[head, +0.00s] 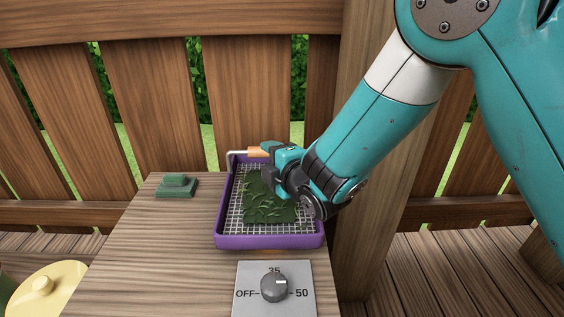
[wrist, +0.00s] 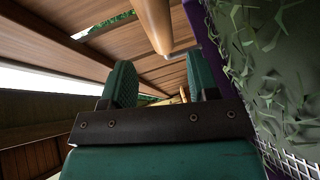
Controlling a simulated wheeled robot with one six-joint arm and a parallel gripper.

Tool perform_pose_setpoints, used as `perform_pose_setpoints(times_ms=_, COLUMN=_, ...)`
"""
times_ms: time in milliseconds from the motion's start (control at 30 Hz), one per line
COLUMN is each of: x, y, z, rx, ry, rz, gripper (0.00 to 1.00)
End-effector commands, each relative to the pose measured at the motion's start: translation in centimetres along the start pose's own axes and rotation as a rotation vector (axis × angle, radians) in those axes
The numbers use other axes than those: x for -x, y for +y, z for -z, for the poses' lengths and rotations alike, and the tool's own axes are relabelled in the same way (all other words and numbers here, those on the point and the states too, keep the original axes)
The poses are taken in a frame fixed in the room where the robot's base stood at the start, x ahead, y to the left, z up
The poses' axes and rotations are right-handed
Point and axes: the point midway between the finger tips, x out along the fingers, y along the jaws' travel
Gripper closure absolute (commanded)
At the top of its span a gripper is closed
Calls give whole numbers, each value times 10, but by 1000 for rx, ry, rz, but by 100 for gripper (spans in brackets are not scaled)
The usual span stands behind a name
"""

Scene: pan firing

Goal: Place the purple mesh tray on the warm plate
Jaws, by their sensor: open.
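The purple mesh tray (head: 268,241) sits at the right side of the wooden table, with dark green leaves (head: 262,208) on its wire mesh. Its bent metal handle with a tan grip (head: 257,152) is at its far end. My gripper (head: 272,150) is open beside that grip, over the tray's far right part. In the wrist view my fingers (wrist: 160,85) stand apart, and the tan grip (wrist: 154,24) shows just beyond their tips. The leaves fill the right edge there.
A grey panel (head: 253,302) with a knob (head: 274,287), marked OFF, 35 and 50, is in front of the tray. A green block (head: 177,187) sits at the table's back left. A yellow lid (head: 45,290) is lower left. A wooden fence and post stand behind.

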Motion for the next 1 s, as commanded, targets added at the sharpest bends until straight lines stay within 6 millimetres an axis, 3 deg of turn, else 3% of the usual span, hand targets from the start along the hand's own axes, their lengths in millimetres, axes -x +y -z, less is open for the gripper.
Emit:
perform_pose_setpoints(times_ms=100, x=26, y=1, z=1, rx=1, ry=2, rz=1, gripper=45)
perform_pose_setpoints(times_ms=300, x=52, y=-1, z=1, rx=-1, ry=1, rz=0, gripper=45)
perform_pose_setpoints(times_ms=633, x=61, y=4, z=-7, rx=-71, ry=-31, rz=33, gripper=45)
perform_pose_setpoints(times_ms=767, x=79, y=10, z=-27, rx=-333, ry=-132, rz=168, gripper=45)
perform_pose_setpoints(times_ms=833, x=99, y=12, z=-35, rx=-538, ry=-204, rz=277, gripper=45)
perform_pose_setpoints(times_ms=1000, x=173, y=12, z=-24, rx=-1012, ry=-371, rz=594, gripper=45)
